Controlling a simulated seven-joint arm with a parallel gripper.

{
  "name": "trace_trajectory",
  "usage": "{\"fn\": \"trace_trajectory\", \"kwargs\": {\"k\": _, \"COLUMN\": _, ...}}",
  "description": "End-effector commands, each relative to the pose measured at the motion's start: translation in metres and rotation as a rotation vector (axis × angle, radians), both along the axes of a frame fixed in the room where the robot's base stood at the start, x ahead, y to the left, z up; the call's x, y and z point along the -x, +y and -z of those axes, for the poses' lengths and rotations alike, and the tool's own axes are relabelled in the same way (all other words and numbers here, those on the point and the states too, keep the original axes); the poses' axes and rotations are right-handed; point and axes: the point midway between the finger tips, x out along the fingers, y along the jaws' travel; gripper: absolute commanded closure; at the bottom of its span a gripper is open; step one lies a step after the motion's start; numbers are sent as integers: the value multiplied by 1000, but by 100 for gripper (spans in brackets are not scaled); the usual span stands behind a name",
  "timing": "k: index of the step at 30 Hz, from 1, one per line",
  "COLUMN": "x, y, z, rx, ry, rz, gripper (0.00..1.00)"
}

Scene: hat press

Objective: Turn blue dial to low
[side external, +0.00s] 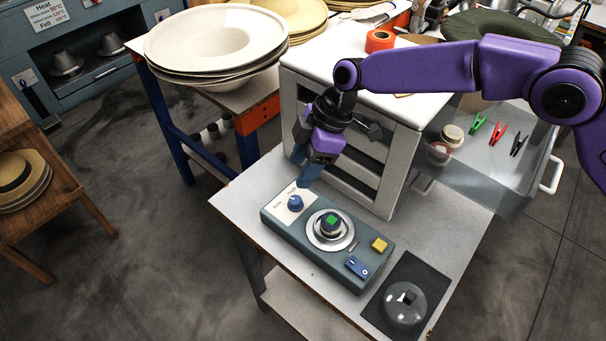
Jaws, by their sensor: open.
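The blue dial (295,203) sits on a white label plate at the left end of the grey-blue control box (325,243). The small print beside the dial is too small to read surely, and its pointer setting cannot be told. My gripper (307,178) is open, pointing down just above and slightly behind the dial, with a small gap seeming to show between them. The box also carries a green button (331,220) in a round metal ring, a yellow button (379,245) and a blue rocker switch (357,267).
A white cabinet (400,160) stands close behind the box, with an open drawer (500,175) at right. A grey round weight (405,302) lies on a dark mat (436,281) at front right. Stacked cream hats (205,40) stand on a bench at back left.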

Motion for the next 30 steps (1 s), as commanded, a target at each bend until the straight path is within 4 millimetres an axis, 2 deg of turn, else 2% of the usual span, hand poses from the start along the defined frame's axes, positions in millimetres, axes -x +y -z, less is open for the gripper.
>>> {"fn": "trace_trajectory", "kwargs": {"k": 4, "x": 0, "y": 0, "z": -6, "rx": 0, "ry": -1, "rz": 0, "gripper": 46}}
{"fn": "trace_trajectory", "kwargs": {"k": 13, "x": 0, "y": 0, "z": -6, "rx": 0, "ry": 1, "rz": 4, "gripper": 46}}
{"fn": "trace_trajectory", "kwargs": {"k": 17, "x": 0, "y": 0, "z": -5, "rx": 3, "ry": 23, "rz": 56, "gripper": 46}}
{"fn": "trace_trajectory", "kwargs": {"k": 23, "x": -1, "y": -1, "z": -2, "rx": 17, "ry": 131, "rz": 314, "gripper": 46}}
{"fn": "trace_trajectory", "kwargs": {"k": 30, "x": -3, "y": -3, "z": 3, "rx": 43, "ry": 323, "rz": 782, "gripper": 46}}
